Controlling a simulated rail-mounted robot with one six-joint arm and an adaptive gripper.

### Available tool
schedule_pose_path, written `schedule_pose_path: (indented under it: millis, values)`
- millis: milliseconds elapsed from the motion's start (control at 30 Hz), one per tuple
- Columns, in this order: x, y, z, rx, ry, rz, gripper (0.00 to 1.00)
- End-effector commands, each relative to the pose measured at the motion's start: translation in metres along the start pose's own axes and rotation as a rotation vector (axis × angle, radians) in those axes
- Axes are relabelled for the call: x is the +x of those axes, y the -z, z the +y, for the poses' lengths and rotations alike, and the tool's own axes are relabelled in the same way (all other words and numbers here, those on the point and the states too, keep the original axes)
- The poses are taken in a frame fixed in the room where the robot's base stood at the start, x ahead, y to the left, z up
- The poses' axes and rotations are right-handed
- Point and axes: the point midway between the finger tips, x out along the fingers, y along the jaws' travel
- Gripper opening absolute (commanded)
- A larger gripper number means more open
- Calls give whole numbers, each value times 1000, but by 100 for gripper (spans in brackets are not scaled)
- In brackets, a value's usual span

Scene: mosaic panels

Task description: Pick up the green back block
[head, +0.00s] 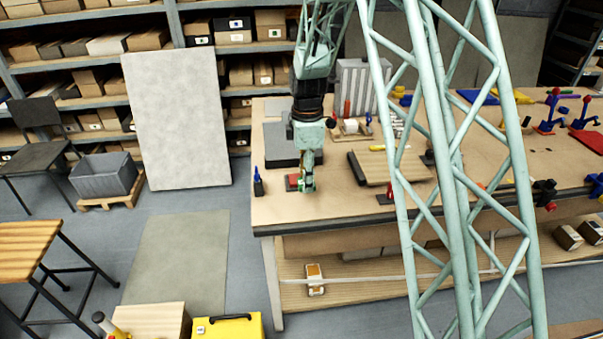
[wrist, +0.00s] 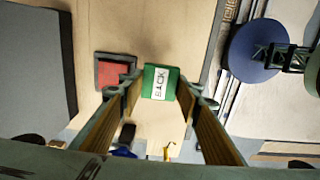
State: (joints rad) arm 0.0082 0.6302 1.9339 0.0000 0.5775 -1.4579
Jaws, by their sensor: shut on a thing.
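The green block (wrist: 149,79) with a white label reading BACK lies between the fingertips of my gripper (wrist: 158,96) in the wrist view. The fingers are shut on it, one at each side. In the head view my gripper (head: 307,184) points down near the left end of the workbench (head: 330,206), low over its top. The block is too small there to make out clearly, and I cannot tell whether it touches the bench.
A red square in a dark frame (wrist: 113,72) lies just left of the block. A grey slab (wrist: 30,70) is farther left, and a round blue thing (wrist: 252,50) is at right. A small blue-and-black item (head: 258,183) stands near the bench's left edge.

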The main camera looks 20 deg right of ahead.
Motion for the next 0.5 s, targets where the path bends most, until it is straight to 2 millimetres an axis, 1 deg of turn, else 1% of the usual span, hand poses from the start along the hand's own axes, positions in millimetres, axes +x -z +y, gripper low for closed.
schedule_pose_path:
  millis: [33,200,333,500]
  values:
    - [0,-2,-9,0,1,0,22]
    - [-3,-7,-33,0,1,0,22]
    - [-4,-9,-46,0,0,0,22]
    - [-5,-12,-57,0,1,0,22]
